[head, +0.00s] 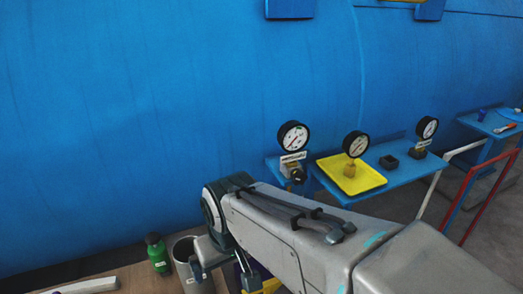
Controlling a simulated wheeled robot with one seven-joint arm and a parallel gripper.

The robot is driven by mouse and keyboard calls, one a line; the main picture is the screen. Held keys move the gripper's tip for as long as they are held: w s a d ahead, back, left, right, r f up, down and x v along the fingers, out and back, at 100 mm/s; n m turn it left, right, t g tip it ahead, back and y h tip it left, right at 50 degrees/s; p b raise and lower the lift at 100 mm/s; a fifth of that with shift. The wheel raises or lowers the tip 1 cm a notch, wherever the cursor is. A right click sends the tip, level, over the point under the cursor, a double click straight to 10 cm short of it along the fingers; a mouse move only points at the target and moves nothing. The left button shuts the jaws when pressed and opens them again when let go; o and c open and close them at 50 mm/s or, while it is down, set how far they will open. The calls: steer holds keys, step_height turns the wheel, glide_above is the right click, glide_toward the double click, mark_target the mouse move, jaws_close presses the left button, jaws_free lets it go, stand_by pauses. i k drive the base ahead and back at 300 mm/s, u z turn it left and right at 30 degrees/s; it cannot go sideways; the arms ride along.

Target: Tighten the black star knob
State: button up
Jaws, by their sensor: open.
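A small dark knob (298,176) sits on the fitting below the left pressure gauge (293,136), on the blue shelf. It is small in the head view, and I cannot make out a star shape or how tight it is. My gripper (220,272) points down at the bottom of the picture, below the bend of my arm. Its fingers are apart, and I see nothing held between them. It is well below and left of the knob, not touching it. My forearm hides part of the area around it.
A yellow tray (362,183) with a second gauge (356,144) stands on the blue shelf (408,173). A dark square block (389,162) and a third gauge (428,127) are to its right. A green bottle (157,254) and grey cup (184,249) stand near my gripper. The blue vessel (150,110) fills the background.

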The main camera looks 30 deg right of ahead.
mark_target(299, 178)
steer(key=z, duration=1.05)
